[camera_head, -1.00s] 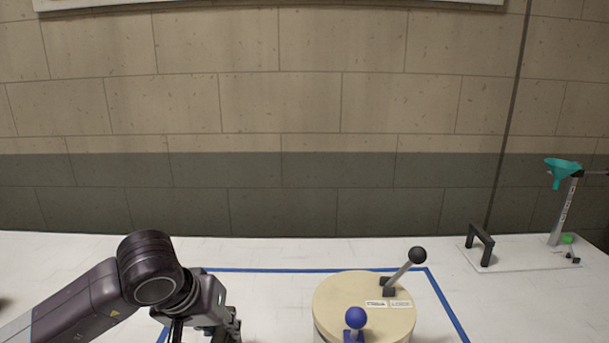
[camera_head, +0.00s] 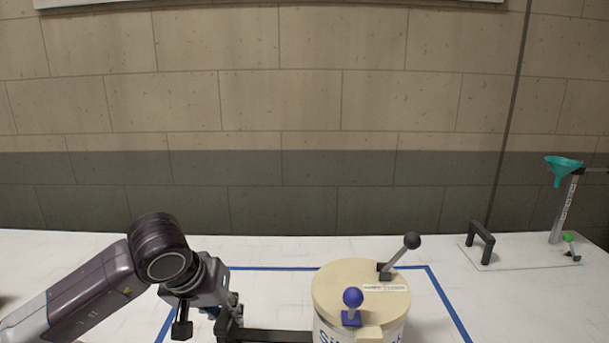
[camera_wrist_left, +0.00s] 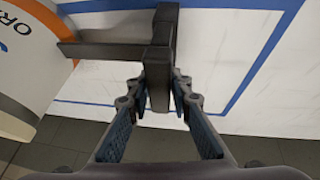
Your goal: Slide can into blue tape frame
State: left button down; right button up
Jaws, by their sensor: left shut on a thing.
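The can (camera_head: 330,300) is a white cylinder with a cream lid, a blue-knobbed lever and a black-knobbed lever on top. A black handle (camera_head: 275,336) sticks out from its left side. My left gripper (camera_wrist_left: 160,82) is shut on the upright end of this handle in the left wrist view. In the head view this gripper (camera_head: 222,318) is left of the can. The blue tape frame (camera_head: 445,300) lies on the table around and behind the can. In the left wrist view the can (camera_wrist_left: 30,60) overlaps the frame's lower tape line. My right gripper is not in view.
The table edge and dark floor (camera_wrist_left: 60,150) show at the bottom of the left wrist view.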

aim_at(233, 294)
pick_arm(q)
jog(key=shift+w+b, duration=0.3)
jog(key=shift+w, duration=2.3)
jog(key=w, duration=0.7)
jog(key=shift+r, duration=0.1)
jog(key=c, duration=1.7)
grip_release()
